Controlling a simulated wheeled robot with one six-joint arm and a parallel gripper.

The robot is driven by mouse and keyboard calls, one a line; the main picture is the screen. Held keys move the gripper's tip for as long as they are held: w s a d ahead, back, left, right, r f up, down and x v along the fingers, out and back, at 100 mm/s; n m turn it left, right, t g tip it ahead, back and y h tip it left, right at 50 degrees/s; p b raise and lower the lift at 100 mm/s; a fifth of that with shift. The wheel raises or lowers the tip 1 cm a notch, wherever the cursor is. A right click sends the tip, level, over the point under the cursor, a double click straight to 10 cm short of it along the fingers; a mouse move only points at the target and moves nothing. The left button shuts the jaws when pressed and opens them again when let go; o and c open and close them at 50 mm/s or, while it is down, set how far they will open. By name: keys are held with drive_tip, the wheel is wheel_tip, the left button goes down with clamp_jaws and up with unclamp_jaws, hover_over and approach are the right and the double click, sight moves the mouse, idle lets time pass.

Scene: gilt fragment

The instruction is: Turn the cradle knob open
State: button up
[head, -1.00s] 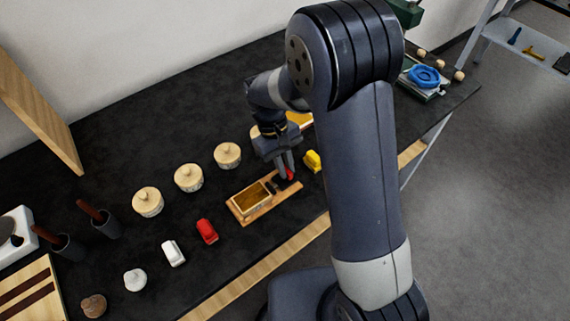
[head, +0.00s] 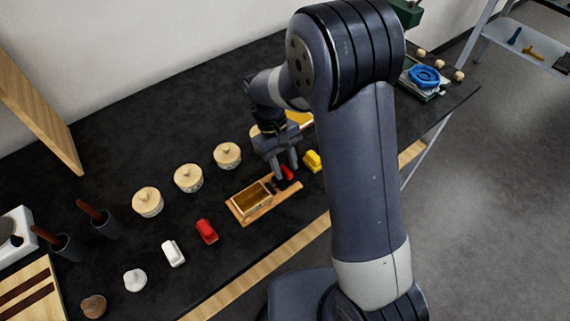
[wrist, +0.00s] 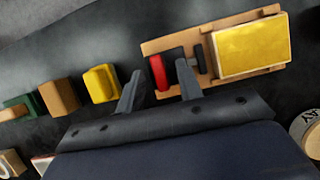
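The cradle (head: 240,211) is a wooden board on the dark bench. It bears a gilt-yellow block (wrist: 250,46), and its red knob (wrist: 159,72) stands at one end beside dark metal parts. The red knob also shows in the head view (head: 287,173), partly behind a finger. My gripper (wrist: 158,88) is open, with its fingers apart on either side of the knob's line. I see gaps between the fingers and the knob in the wrist view. Whether the fingertips reach down past the knob is not clear.
A yellow block-like item (head: 313,161) is just right of the cradle. A red item (head: 206,231) and a white item (head: 173,253) lie to its left. Round lidded pots (head: 188,178) stand behind. The bench's front edge (head: 262,265) is close.

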drive_tip(key=v, duration=1)
drive_tip(key=shift+r+b, duration=0.25)
drive_tip(key=shift+b, duration=0.1)
drive_tip(key=shift+f, duration=0.15)
drive_tip(key=x, duration=1)
drive_tip(key=shift+s+f+p, duration=0.15)
drive_tip(key=shift+f+p, duration=0.2)
drive_tip(key=shift+p, duration=0.05)
drive_tip(key=shift+n, duration=0.3)
drive_tip(key=shift+r, duration=0.1)
